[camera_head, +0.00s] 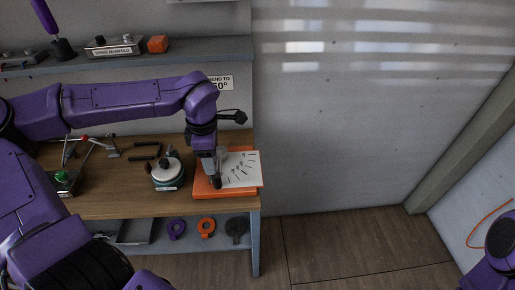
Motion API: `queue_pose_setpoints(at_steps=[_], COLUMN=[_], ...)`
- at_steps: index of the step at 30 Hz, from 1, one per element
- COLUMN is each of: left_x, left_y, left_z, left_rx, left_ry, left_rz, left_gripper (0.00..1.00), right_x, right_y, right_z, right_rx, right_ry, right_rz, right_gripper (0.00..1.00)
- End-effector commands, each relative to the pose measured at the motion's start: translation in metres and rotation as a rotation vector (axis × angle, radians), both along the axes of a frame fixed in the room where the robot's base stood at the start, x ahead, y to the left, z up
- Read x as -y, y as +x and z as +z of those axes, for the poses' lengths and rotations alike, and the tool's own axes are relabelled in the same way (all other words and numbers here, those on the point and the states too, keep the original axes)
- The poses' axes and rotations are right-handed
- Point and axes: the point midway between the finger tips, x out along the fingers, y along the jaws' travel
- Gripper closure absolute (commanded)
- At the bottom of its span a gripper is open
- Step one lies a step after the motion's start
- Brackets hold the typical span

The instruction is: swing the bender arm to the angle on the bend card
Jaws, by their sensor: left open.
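The bender's orange base (232,191) sits at the right end of the workbench. A white plate with dark angle marks (242,170) lies on it. The bend card (221,83) is on the wall behind; it reads "BEND TO" and an angle ending in 0°, with its first digit partly hidden by my arm. My left gripper (216,182) points down over the left part of the bender. It is open, and I cannot tell whether it touches anything. The bender arm is hidden or cannot be told apart from my gripper. My right gripper is not in view.
A round device with a white top (167,169) stands left of the bender. Farther left are a red-handled tool (84,139) and a box with a green button (63,178). Floor right of the bench is clear.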

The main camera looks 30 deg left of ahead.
Motion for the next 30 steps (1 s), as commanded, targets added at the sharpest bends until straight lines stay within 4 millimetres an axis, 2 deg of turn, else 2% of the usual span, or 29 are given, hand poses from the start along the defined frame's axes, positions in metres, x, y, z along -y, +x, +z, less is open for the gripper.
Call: queue_pose_setpoints(at_steps=[1,16,18,30], left_x=[0.0,0.001,0.001,0.001], left_y=[0.0,0.002,0.002,0.004], left_z=[-0.014,-0.068,-0.062,-0.064], left_rx=[-0.001,0.0,0.0,-0.001], left_ry=[-0.001,0.001,0.001,0.001], left_rz=[0.0,-0.004,-0.005,-0.005], left_gripper=[0.49,0.49,0.49,0.49], right_x=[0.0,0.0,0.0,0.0], right_y=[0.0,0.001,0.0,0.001], right_z=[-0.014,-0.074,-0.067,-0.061], right_rx=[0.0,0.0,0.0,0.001], right_ry=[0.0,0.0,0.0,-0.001], right_rz=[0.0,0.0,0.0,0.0], right_gripper=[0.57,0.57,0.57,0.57])
